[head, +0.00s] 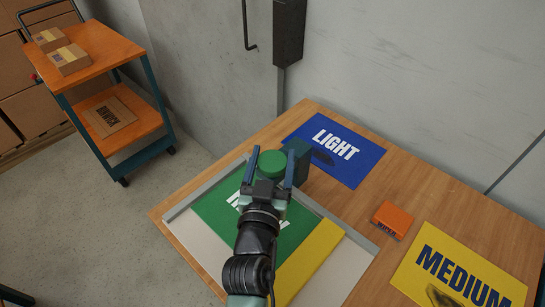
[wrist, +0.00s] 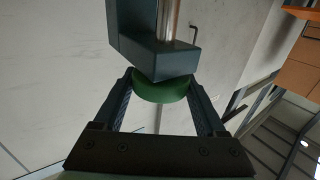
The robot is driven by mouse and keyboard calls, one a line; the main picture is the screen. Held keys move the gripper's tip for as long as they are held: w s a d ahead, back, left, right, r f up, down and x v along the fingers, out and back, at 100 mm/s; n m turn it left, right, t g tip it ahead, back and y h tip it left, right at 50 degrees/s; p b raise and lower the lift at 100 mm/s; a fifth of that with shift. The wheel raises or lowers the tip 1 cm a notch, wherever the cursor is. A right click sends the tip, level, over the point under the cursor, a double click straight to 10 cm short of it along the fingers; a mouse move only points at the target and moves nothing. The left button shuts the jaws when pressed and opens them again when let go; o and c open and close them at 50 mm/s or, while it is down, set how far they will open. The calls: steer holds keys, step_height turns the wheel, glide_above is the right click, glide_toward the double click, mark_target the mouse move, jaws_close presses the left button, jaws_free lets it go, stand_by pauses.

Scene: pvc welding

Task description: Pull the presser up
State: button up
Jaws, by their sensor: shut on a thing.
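The presser shows in the head view as a round green piece (head: 268,164) beside a dark teal block (head: 299,158), at the far edge of a framed green sheet. In the wrist view the green piece (wrist: 161,90) sits under the teal block (wrist: 152,58), with a shiny metal rod (wrist: 168,20) by the block. My gripper (head: 272,155) reaches in from the front, one finger on each side of the green piece. It is shut on the green piece; the fingers also show in the wrist view (wrist: 160,92). My wrist hides part of the sheet's lettering.
A green sheet (head: 212,212) and a yellow one (head: 312,262) lie within a grey frame on the wooden table (head: 400,180). A blue LIGHT sheet (head: 350,165), orange WIPER block (head: 394,218) and yellow MEDIUM sheet (head: 470,265) lie to the right. An orange cart (head: 105,50) stands left.

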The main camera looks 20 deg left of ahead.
jaws_close()
step_height(320, 180, up, 4)
steer(key=p, duration=0.2)
steer(key=shift+f+p, duration=0.15)
steer(key=shift+p, duration=0.25)
steer(key=o, duration=1.3)
jaws_free()
steer(key=shift+f, duration=0.1)
steer(key=shift+s, duration=0.1)
